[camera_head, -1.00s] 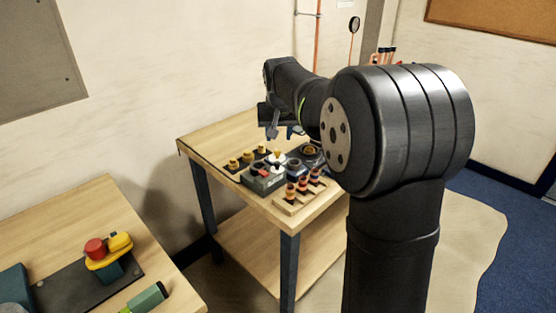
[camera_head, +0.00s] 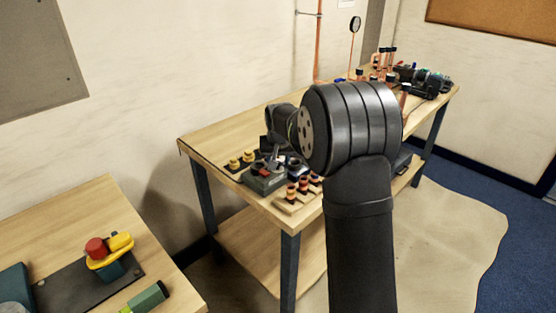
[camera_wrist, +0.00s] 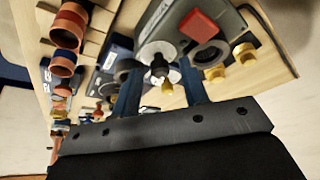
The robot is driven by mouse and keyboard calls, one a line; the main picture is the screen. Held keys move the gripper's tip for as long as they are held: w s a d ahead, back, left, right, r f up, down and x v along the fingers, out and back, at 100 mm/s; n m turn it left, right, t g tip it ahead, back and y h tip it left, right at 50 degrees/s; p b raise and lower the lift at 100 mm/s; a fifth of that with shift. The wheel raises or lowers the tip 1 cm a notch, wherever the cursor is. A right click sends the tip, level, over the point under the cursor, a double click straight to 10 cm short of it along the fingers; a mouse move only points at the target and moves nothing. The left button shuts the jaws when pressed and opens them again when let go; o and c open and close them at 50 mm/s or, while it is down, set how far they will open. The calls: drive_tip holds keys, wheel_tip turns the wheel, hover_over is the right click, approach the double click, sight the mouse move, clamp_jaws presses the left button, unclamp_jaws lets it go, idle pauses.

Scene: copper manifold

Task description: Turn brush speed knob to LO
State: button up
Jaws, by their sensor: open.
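A grey box (camera_wrist: 205,25) with a red rocker switch (camera_wrist: 198,27) lies under my gripper in the wrist view. A dark round socket or dial (camera_wrist: 208,56) is beside the switch. A pale disc (camera_wrist: 160,48) with a small dark, yellow-tipped post (camera_wrist: 161,71) shows between my fingers; I cannot tell whether this is the speed knob, and no LO mark is readable. My gripper (camera_wrist: 158,68) is open, its two blue fingers either side of the post, with no clear contact.
Red-brown cups (camera_wrist: 67,30) stand in a wooden rack beside the box. Yellow knobs (camera_wrist: 245,53) are on its other side. A blue-grey device (camera_wrist: 115,58) is close to the left finger. The wooden table (camera_head: 215,135) has bare room at its back left.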

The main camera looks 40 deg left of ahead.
clamp_jaws()
drive_tip(key=shift+n, duration=0.3)
drive_tip(key=shift+w+d+n+g+y, duration=0.2)
drive_tip(key=shift+n+g, duration=0.3)
drive_tip(key=shift+n, duration=0.85)
drive_tip(key=shift+w+a+n+g+y, duration=0.1)
drive_tip(key=shift+n+g+y, duration=0.3)
drive_tip(key=shift+n, duration=0.95)
drive_tip(key=shift+s, duration=0.1)
unclamp_jaws()
